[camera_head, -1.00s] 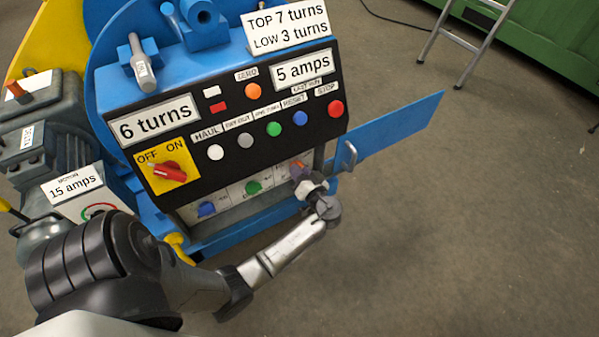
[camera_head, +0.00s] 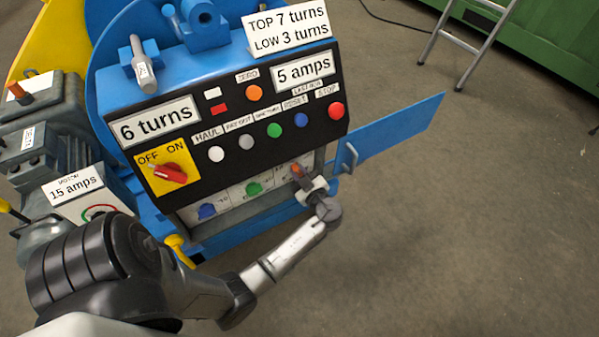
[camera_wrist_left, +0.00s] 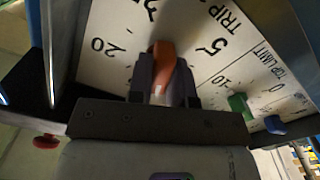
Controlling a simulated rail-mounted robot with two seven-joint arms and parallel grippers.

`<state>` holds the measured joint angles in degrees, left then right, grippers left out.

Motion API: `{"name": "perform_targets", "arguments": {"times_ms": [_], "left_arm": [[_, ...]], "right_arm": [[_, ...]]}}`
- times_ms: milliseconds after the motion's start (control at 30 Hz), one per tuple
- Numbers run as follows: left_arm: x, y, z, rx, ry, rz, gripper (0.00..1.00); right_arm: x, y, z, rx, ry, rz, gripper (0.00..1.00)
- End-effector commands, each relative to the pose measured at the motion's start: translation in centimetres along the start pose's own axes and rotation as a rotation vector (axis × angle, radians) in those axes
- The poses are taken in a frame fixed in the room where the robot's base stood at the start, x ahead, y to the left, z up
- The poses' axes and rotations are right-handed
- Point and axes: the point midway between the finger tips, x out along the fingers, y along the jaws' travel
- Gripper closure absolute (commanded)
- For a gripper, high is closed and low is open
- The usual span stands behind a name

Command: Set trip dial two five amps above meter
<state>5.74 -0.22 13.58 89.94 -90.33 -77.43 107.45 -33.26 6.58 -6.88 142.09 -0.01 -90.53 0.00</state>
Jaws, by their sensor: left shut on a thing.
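The trip dial, an orange knob (camera_head: 297,170), sits at the right of the lower white panel (camera_head: 230,207) under the black control board. In the left wrist view the orange knob (camera_wrist_left: 163,57) stands between the fingers of my left gripper (camera_wrist_left: 163,82), which is shut on it. Around it the white plate (camera_wrist_left: 112,22) shows "20", "5" and "TRIP"; other marks are cut off or hidden. I cannot tell which mark the knob points to. My left gripper also shows in the head view (camera_head: 304,183). A meter (camera_head: 304,69) reads "5 amps"; a card (camera_head: 75,186) on the motor reads "15 amps".
A green knob (camera_head: 253,188) and a blue knob (camera_head: 207,210) share the lower panel. A blue open door (camera_head: 390,133) juts out at the right. Above are several push buttons and a red switch (camera_head: 170,174).

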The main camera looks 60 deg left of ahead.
Motion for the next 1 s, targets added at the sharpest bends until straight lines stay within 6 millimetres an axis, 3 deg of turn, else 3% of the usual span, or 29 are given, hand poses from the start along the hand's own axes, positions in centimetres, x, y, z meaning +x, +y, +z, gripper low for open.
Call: {"name": "perform_targets", "arguments": {"times_ms": [500, 1000], "left_arm": [[-0.01, -0.02, -0.05, -0.473, 0.001, 0.001, 1.0], [-0.01, -0.05, -0.03, -0.737, 0.001, 0.001, 1.0]], "right_arm": [[-0.01, 0.28, 0.06, -0.009, -0.001, 0.007, 0.57], [-0.01, 0.05, 0.0, -0.001, 0.0, 0.001, 0.57]]}}
